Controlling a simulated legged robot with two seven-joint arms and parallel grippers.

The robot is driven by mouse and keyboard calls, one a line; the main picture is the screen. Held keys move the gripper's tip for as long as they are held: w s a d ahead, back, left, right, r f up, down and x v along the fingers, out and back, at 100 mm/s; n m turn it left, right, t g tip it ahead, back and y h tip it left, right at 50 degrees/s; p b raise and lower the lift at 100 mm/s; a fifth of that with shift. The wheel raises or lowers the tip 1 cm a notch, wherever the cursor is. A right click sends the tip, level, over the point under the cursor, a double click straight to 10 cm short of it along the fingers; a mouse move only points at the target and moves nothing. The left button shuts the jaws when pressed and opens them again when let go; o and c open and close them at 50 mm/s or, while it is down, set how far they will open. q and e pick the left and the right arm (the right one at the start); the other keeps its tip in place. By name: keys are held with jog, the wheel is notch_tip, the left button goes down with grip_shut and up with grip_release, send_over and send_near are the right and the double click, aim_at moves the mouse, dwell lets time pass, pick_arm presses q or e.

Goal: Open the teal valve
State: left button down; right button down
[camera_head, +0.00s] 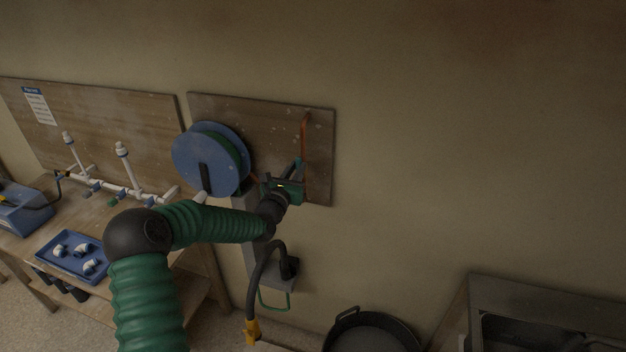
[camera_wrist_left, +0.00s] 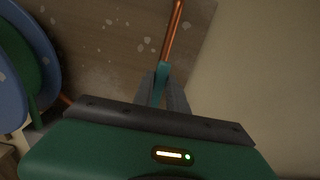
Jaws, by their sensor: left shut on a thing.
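The teal valve (camera_wrist_left: 161,78) is on a copper pipe (camera_wrist_left: 173,30) fixed to a wooden wall board (camera_head: 265,115). In the left wrist view its teal part stands between the two grey fingers of my left gripper (camera_wrist_left: 163,90). The fingers are shut on it. In the head view my left gripper (camera_head: 298,172) reaches the lower right of the board, and the valve there is small and mostly hidden by it.
A blue hose reel (camera_head: 205,160) stands close left of the gripper. A workbench at the left holds white piping (camera_head: 120,187) and a blue tray (camera_head: 62,262) of fittings. A black pan (camera_head: 372,335) and a metal sink (camera_head: 540,310) are below right. The right wall is bare.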

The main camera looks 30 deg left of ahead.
pick_arm(q)
jog(key=c, duration=1.4)
grip_release()
jog(key=shift+d+f, duration=0.1)
jog(key=shift+f, duration=0.05)
jog(key=shift+w, duration=0.15)
jog(key=p+v, duration=0.3)
jog(key=v, duration=0.9)
